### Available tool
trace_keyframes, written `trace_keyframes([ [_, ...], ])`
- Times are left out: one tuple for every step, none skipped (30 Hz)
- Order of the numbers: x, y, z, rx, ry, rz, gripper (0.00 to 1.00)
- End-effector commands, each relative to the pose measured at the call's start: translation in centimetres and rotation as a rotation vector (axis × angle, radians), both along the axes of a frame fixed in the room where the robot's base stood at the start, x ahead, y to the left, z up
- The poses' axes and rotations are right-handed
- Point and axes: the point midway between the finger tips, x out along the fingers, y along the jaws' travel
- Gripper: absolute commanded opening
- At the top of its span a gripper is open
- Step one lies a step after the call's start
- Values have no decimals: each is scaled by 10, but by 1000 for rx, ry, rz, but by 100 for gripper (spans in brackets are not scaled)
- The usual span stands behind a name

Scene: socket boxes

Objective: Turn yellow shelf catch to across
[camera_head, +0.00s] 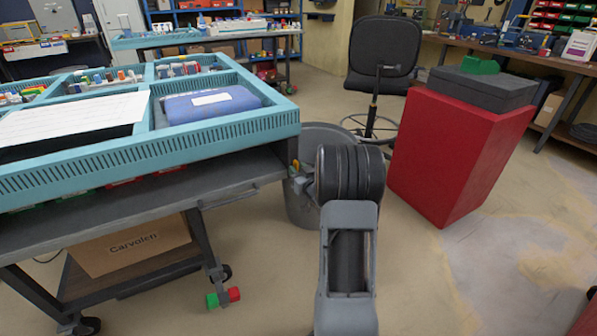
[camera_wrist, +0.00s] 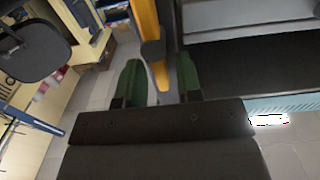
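The yellow shelf catch (camera_wrist: 146,20) shows in the wrist view as a long yellow bar, with a dark rounded piece (camera_wrist: 153,54) partly over it. My gripper (camera_wrist: 159,75) has its two green fingers apart, one on each side of the bar. Narrow gaps seem to show between fingers and bar, so I see no firm grip. In the head view a small yellow part (camera_head: 299,184) shows at the end of the workbench, beside my arm. My arm hides most of the gripper and catch there.
The workbench (camera_head: 150,207) with a blue tray (camera_head: 200,142) on top stands at left. A grey bin (camera_head: 302,212) is behind my arm. A red pedestal (camera_head: 447,150) and a black chair (camera_head: 384,47) stand to the right.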

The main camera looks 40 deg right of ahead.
Motion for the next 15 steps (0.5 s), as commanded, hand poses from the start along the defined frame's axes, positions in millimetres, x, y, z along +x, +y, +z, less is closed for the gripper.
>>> trace_keyframes([
  [0, 0, 0, 0, 0, 0, 28],
  [0, 0, 0, 0, 0, 0, 25],
  [0, 0, 0, 0, 0, 0, 21],
  [0, 0, 0, 0, 0, 0, 18],
  [0, 0, 0, 0, 0, 0, 15],
  [0, 0, 0, 0, 0, 0, 12],
  [0, 0, 0, 0, 0, 0, 9],
  [0, 0, 0, 0, 0, 0, 6],
  [0, 0, 0, 0, 0, 0, 2],
  [0, 0, 0, 0, 0, 0, 0],
  [0, 0, 0, 0, 0, 0, 0],
  [0, 0, 0, 0, 0, 0, 0],
  [0, 0, 0, 0, 0, 0, 0],
  [0, 0, 0, 0, 0, 0, 0],
  [0, 0, 0, 1, 0, 0, 0],
])
